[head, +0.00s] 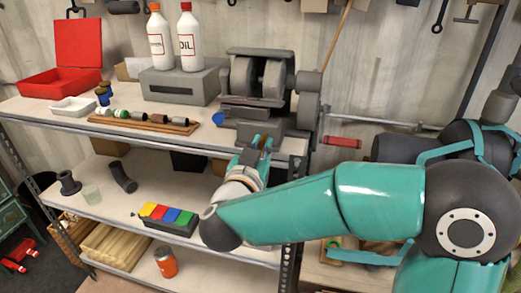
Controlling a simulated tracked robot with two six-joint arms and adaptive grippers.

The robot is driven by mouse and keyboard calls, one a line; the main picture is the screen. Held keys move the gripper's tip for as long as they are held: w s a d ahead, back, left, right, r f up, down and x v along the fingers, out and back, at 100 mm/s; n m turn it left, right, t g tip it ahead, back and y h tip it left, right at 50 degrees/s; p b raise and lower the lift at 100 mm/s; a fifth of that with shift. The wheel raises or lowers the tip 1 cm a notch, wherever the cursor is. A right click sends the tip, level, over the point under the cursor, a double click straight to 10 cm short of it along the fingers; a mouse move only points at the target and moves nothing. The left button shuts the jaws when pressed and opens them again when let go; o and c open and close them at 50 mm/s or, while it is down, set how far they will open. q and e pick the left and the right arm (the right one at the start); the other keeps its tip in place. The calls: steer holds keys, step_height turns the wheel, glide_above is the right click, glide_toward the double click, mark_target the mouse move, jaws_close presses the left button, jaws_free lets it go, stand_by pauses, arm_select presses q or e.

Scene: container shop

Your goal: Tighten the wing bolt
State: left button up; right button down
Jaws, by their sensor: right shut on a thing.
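The wing bolt (266,144) shows only as a small brownish bit between the fingers of my right gripper (258,145). The fingers hide most of it, and its turn angle cannot be told. My right gripper is shut on it at the front of the grey bench grinder's base (272,127), near the front edge of the top shelf. My right arm comes in from the right and passes in front of the shelf. My left gripper is not in view.
A blue knob (218,118) sits left of the grinder. A wooden rack (140,124), a grey block (180,85) with two oil bottles and an open red toolbox (58,85) stand on the top shelf (30,106). A tray of coloured blocks (165,220) lies below.

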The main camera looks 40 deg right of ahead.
steer(key=shift+f+m+b, duration=0.25)
steer(key=shift+m+b, duration=0.35)
steer(key=shift+b, duration=0.1)
steer(key=shift+s+d+f+m+b, duration=0.1)
steer(key=shift+f+m+b, duration=0.05)
steer(key=shift+m+b, duration=3.8)
steer(key=shift+s+d+f+m+b, duration=0.1)
steer(key=shift+m+b, duration=3.85)
steer(key=c, duration=1.3)
jaws_free()
steer(key=shift+r, duration=0.15)
